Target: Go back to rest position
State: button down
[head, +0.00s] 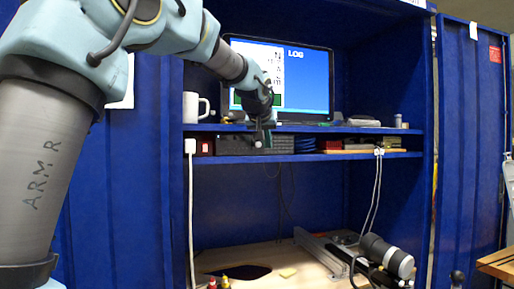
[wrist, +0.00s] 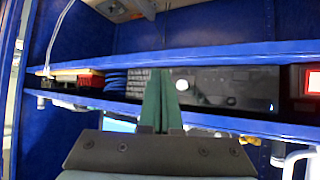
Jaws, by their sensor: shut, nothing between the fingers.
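My gripper (head: 263,138) hangs in front of the blue cabinet's shelves in the head view, just below the laptop screen. Its green fingers (wrist: 161,101) are closed together in the wrist view, with nothing held between them. They point toward the black box (wrist: 215,86) on the lower shelf, which shows behind my gripper in the head view (head: 228,145). I cannot tell the exact gap between the fingertips and the shelf edge. My arm reaches in from the upper left.
The upper shelf (head: 395,131) holds a laptop (head: 308,82) and a white mug (head: 195,106). A red switch (wrist: 313,81) sits beside the black box. White cables hang from the shelf. A grey-black cylinder (head: 387,255) and a metal rail (head: 322,252) lie on the wooden surface below.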

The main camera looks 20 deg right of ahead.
jog(key=a+f+n+g+y, duration=0.3)
jog(key=a+f+y, duration=0.1)
jog(key=a+f, duration=1.8)
jog(key=s+a+f+n+g+y, duration=0.1)
jog(key=s+a+f+g, duration=0.1)
jog(key=s+a+f, duration=0.4)
jog(key=s+a+f+n+g+y, duration=0.1)
jog(key=s+a+f+n+g, duration=0.1)
jog(key=s+a+f, duration=0.5)
jog(key=s+a, duration=0.4)
jog(key=a, duration=0.5)
jog(key=shift+s+f, duration=0.15)
jog(key=shift+s, duration=0.15)
